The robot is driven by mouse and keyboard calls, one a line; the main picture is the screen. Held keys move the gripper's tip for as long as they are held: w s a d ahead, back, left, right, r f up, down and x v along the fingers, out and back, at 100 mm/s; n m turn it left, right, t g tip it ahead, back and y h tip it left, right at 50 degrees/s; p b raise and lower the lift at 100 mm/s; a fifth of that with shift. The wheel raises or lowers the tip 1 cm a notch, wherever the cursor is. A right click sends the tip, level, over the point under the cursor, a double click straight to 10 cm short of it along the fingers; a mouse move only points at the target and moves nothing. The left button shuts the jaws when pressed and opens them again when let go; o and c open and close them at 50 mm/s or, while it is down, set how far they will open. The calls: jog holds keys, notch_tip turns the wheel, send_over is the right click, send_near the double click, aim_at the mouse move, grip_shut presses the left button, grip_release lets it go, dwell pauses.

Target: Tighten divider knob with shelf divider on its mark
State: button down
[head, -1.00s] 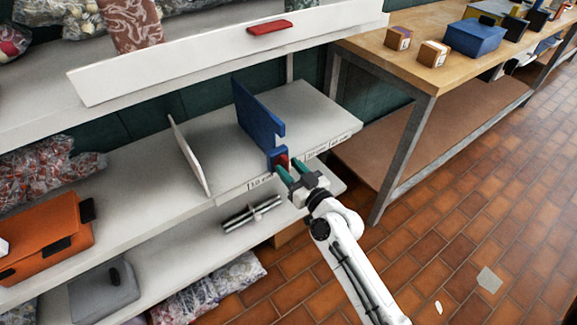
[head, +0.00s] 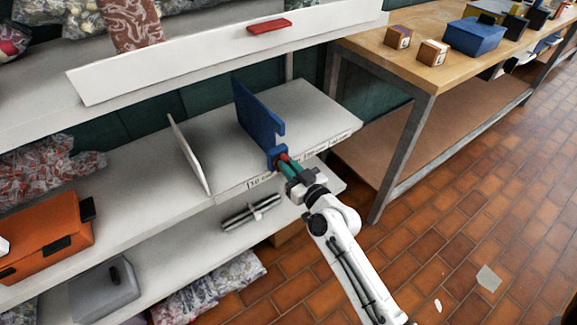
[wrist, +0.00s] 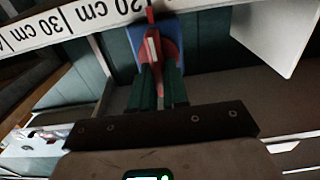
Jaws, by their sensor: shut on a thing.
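The blue shelf divider (head: 256,118) stands upright on the middle shelf, its front end at the shelf's front edge. Its red knob (head: 283,157) is at that front end. In the wrist view the red knob (wrist: 151,38) lies in front of the blue divider (wrist: 170,38). My gripper (head: 286,165) has its green fingers shut on the knob, straight in front of the divider. The label strip (wrist: 75,20) shows "20 cm" and "30 cm"; the knob is beside "20 cm". I cannot tell which mark is meant or whether the divider is exactly on it.
A white panel (head: 190,155) stands on the shelf left of the divider. A metal rod bundle (head: 250,212) lies on the lower shelf below. A wooden workbench (head: 400,70) with a metal leg stands at right. The tiled floor at right is mostly clear.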

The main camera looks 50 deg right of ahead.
jog(key=shift+w+m, duration=0.1)
jog(key=shift+m, duration=0.2)
jog(key=shift+d+f+m+p, duration=0.1)
jog(key=shift+d+m, duration=0.05)
jog(key=shift+m, duration=2.6)
jog(key=shift+d+f+m+p, duration=0.1)
jog(key=shift+d+m+p, duration=0.05)
jog(key=shift+m, duration=2.55)
jog(key=shift+d+f+m+p, duration=0.1)
jog(key=shift+d+m, duration=0.05)
jog(key=shift+m, duration=2.6)
jog(key=c, duration=1.1)
grip_release()
jog(key=shift+f, duration=0.1)
jog(key=shift+c, duration=0.2)
